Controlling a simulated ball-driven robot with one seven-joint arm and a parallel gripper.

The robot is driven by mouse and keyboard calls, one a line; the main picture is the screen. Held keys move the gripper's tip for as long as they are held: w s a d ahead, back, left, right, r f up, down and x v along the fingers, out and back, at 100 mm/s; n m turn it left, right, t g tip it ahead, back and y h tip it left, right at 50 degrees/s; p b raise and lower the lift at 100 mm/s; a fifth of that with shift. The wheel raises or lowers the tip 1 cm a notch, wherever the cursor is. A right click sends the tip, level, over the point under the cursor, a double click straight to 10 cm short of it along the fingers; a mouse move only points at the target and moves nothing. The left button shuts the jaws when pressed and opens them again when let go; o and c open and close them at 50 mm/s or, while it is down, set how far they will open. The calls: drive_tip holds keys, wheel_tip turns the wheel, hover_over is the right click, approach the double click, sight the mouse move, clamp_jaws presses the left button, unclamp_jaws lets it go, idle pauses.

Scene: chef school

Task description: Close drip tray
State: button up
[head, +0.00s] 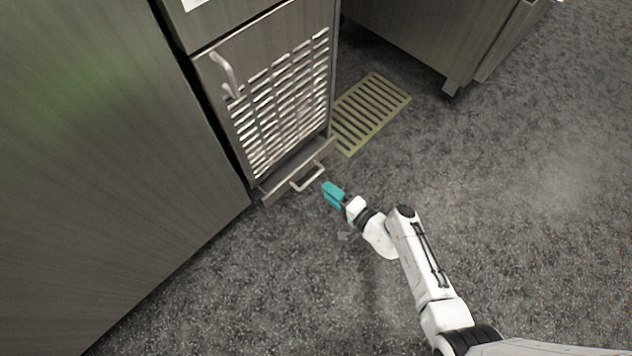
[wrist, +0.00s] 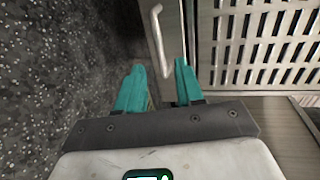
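The drip tray (head: 270,192) is a low metal drawer at the foot of a metal cabinet, projecting slightly from the cabinet front. Its bar handle (head: 308,178) sticks out over the floor. My gripper (head: 329,189), with teal fingers, is low over the floor, just right of the handle in the head view. In the wrist view my gripper (wrist: 158,68) is open, its two fingers apart with nothing clearly held. The handle (wrist: 158,35) appears ahead of the gap between the fingertips. Whether a finger touches it, I cannot tell.
A slatted vent door (head: 280,95) with a vertical handle (head: 225,72) is above the tray. A yellow-green floor grate (head: 370,108) lies right of the cabinet. A large cabinet (head: 110,160) stands at left. The grey floor (head: 530,220) at right is clear.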

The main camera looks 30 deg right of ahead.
drive_tip(key=b+x, duration=0.2)
drive_tip(key=x, duration=0.4)
drive_tip(key=shift+w, duration=0.25)
drive_tip(key=shift+a, duration=0.15)
drive_tip(key=shift+c, duration=0.4)
clamp_jaws()
drive_tip(key=shift+f, duration=0.1)
